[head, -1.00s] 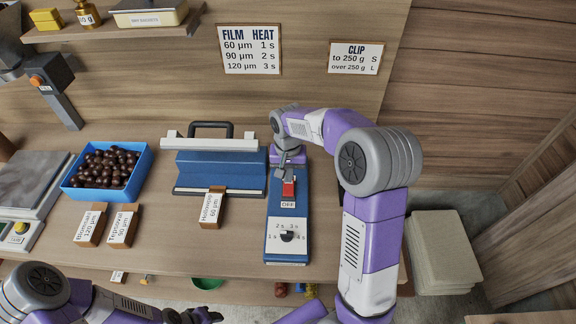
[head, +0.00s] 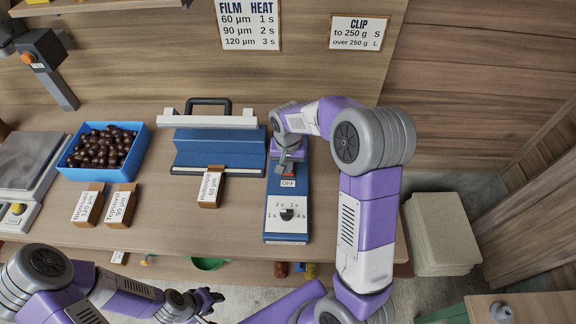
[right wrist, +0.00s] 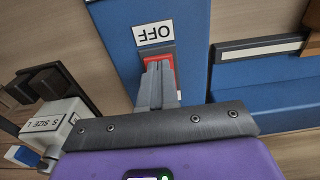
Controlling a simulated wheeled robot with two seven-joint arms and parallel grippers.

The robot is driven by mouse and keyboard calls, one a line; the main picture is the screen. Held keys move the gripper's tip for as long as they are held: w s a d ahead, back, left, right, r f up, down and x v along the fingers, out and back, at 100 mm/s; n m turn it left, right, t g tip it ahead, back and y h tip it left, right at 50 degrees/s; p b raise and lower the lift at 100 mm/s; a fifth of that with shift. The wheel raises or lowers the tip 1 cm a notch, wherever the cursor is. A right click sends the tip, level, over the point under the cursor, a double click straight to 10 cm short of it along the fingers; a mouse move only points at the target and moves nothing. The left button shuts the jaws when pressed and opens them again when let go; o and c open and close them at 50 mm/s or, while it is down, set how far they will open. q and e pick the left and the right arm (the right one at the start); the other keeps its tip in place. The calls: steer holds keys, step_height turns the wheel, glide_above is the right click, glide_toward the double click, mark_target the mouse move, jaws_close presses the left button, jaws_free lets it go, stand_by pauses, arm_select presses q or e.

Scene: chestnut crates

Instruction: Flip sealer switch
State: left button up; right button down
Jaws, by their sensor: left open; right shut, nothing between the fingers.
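The blue sealer control box (head: 271,212) lies on the bench, with a red switch (head: 289,174) above a label reading OFF (head: 288,183). A dial (head: 287,214) marked 1 s to 4 s sits lower on the box. My right gripper (head: 286,168) is shut and empty, its fingertips at the red switch. In the right wrist view, the shut fingers (right wrist: 157,80) overlap the red switch (right wrist: 157,54) and hide part of it; I cannot tell whether they touch. My left gripper (head: 213,302) is open and empty, low in the head view before the bench edge.
The blue sealer (head: 220,150) with a pale bar stands left of the box. A blue crate of chestnuts (head: 76,178), a scale (head: 25,165) and label blocks (head: 88,203) are further left. Signs (head: 249,22) hang on the wall. Free bench lies before the label blocks.

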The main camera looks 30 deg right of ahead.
steer(key=shift+s+f, duration=0.1)
arm_select(q)
steer(key=shift+f, duration=0.1)
steer(key=shift+p, duration=0.3)
arm_select(e)
steer(key=shift+w+d+r+p, duration=0.15)
steer(key=shift+w+d+p, duration=0.1)
steer(key=shift+w, duration=0.15)
steer(key=shift+w+d+r+p, duration=0.15)
steer(key=shift+w+p, duration=0.05)
steer(key=shift+w, duration=0.15)
arm_select(q)
steer(key=shift+r, duration=0.5)
